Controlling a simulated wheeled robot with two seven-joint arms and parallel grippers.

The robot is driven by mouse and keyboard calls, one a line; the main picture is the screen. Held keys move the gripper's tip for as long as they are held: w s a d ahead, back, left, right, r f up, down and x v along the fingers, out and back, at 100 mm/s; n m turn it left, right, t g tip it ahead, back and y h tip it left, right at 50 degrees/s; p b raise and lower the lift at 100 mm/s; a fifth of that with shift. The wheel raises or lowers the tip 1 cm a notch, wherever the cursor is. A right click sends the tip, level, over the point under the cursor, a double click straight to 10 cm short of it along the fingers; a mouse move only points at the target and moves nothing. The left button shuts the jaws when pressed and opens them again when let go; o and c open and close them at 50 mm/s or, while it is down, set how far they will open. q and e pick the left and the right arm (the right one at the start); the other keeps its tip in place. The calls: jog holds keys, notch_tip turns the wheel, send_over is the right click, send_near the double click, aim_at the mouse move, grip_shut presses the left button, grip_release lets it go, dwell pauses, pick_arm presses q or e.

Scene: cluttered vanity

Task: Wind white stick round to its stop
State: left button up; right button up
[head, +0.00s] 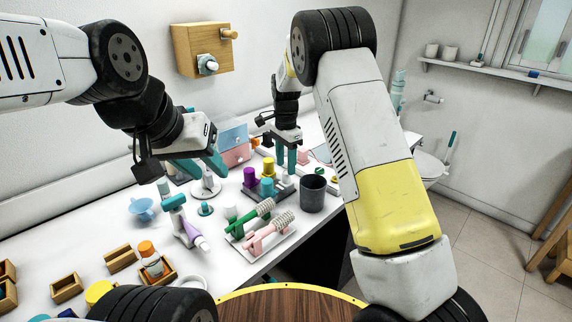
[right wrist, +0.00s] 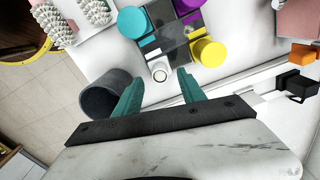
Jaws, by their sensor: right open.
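The white stick (right wrist: 160,72) is a short upright white cylinder with a dark ring on its top, standing on the dark checkered tray (right wrist: 174,50). My right gripper (right wrist: 159,88) is open, pointing down, with its teal fingers on either side of the stick's near end; I cannot tell whether they touch it. In the head view the right gripper (head: 286,160) is above the tray's back edge, and the stick is hard to make out there. My left gripper (head: 200,167) is open and empty, over the counter further left.
On the tray stand purple (head: 250,176), yellow (head: 268,167) and teal (head: 266,187) cylinders, close to the stick. A dark grey cup (head: 313,194) stands right beside the tray. Brushes on a white rack (head: 262,243) lie in front. A pink and blue box (head: 234,145) is behind.

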aim_at(286, 172)
notch_tip(286, 172, up, 3)
jog(key=shift+r, duration=0.2)
jog(key=shift+d+r, duration=0.15)
jog(key=shift+r, duration=0.05)
jog(key=s+d+r+n+t+y, duration=0.1)
jog(key=s+d+r+n, duration=0.2)
jog(key=s+d+r, duration=0.35)
jog(key=s+d+r+n+t+y, duration=0.2)
jog(key=s+d+r, duration=0.2)
jog(key=s+r, duration=0.45)
jog(key=s+d+n+t, duration=0.3)
jog(key=s+n, duration=0.3)
jog(key=s, duration=1.2)
jog(key=shift+d+r+n+h, duration=0.3)
jog(key=shift+r+n+h, duration=0.1)
